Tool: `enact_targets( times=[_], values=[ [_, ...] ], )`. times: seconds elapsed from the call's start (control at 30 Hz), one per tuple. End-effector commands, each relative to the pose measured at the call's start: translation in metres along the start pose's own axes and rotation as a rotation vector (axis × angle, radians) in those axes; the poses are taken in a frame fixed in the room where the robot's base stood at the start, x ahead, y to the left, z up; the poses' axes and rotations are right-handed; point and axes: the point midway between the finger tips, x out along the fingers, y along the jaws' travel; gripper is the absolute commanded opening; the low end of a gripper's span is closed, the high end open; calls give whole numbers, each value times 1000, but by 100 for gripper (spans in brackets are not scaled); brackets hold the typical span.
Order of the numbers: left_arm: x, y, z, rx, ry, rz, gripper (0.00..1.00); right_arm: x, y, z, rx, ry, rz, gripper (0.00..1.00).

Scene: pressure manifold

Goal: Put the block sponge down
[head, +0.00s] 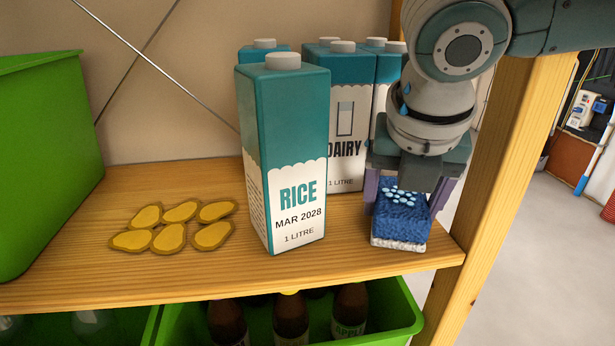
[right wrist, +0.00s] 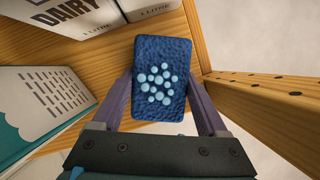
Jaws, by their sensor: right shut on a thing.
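The block sponge (head: 402,220) is blue with a pale base and light blue dots on top. It is at the right front of the wooden shelf, beside the post. My right gripper (head: 412,195) comes down from above and is shut on it, one finger on each side. In the right wrist view the sponge (right wrist: 160,78) sits between the two fingers (right wrist: 162,100). Its base looks at or just above the shelf surface; I cannot tell if it touches. My left gripper is not in view.
A rice carton (head: 285,160) stands left of the sponge, with dairy cartons (head: 345,120) behind. A green bin (head: 45,150) is at far left. A wooden post (head: 505,170) is close on the right. Bottles (head: 290,318) stand below.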

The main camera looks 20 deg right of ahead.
Motion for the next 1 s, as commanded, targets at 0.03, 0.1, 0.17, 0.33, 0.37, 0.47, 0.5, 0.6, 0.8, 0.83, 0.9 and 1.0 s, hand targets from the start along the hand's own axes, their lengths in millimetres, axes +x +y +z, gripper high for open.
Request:
enact_targets(
  times=[0.03, 0.1, 0.17, 0.33, 0.37, 0.47, 0.5, 0.6, 0.8, 0.83, 0.9, 1.0],
  values=[
    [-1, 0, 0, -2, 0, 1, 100, -1, 0, 0, 0, 0, 0, 16],
    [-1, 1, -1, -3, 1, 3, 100, -1, 0, 0, 0, 0, 0, 16],
    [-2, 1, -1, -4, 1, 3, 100, 0, 0, 0, 0, 1, -1, 16],
    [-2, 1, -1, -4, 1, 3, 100, 0, 0, 0, 0, 0, 0, 91],
    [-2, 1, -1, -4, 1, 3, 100, 0, 0, 0, 0, 0, -1, 94],
    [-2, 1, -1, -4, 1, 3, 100, 0, 0, 0, 0, 0, -1, 100],
    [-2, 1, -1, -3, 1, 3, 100, 0, 0, 0, 0, 0, -1, 100],
    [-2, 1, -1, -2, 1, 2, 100, 0, 0, 0, 0, 0, -1, 100],
    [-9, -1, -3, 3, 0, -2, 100, -17, 0, 2, -1, 0, 1, 100],
    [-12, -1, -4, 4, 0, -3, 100, -23, 0, 2, -1, 0, 1, 100],
    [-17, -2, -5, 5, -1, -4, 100, -37, 0, 3, 0, -1, 2, 100],
    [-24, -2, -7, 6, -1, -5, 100, -54, 0, 2, -1, -1, 1, 100]
  ],
)
